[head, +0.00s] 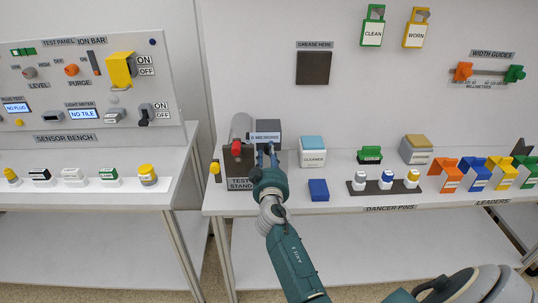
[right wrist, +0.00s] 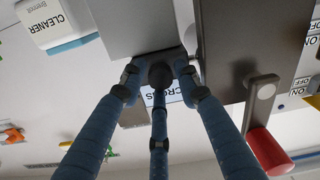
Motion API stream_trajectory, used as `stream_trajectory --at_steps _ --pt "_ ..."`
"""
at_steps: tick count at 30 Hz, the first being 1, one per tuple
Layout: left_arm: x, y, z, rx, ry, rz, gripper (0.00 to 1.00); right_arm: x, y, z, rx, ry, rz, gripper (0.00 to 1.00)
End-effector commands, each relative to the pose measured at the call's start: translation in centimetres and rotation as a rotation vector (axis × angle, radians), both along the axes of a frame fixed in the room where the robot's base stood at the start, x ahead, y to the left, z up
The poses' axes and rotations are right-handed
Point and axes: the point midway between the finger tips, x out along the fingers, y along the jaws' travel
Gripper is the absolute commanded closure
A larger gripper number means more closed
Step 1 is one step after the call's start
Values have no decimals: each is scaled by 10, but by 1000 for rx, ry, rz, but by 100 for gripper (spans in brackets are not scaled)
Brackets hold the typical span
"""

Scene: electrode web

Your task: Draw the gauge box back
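The gauge box (head: 268,128) is a dark grey block with a "0 MICRONS" label, on the bench at the right of the test stand (head: 228,166). It also shows as a grey block in the right wrist view (right wrist: 128,22). My right gripper (head: 266,151) reaches the front of the box. In the right wrist view its blue fingers (right wrist: 159,68) come together around a dark piece at the box's front, partly covering the label. Whether they grip it is unclear. My left gripper is not in view.
The stand carries a grey roller (head: 241,126) and a red knob (head: 236,145) close left of the gripper. A cleaner box (head: 313,156) and a blue block (head: 318,190) stand to the right. Dancer pins (head: 386,184) and coloured leaders (head: 480,174) lie farther right.

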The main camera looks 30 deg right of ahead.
Motion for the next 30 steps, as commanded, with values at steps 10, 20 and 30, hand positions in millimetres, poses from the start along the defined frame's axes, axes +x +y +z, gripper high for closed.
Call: stream_trajectory --at_steps 10,20,30 --pt "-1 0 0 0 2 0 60 0 0 0 0 0 0 100" --pt "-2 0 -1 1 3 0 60 -19 -30 -1 -1 2 -2 100" --pt "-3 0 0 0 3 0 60 -30 -48 -2 1 4 -4 100"
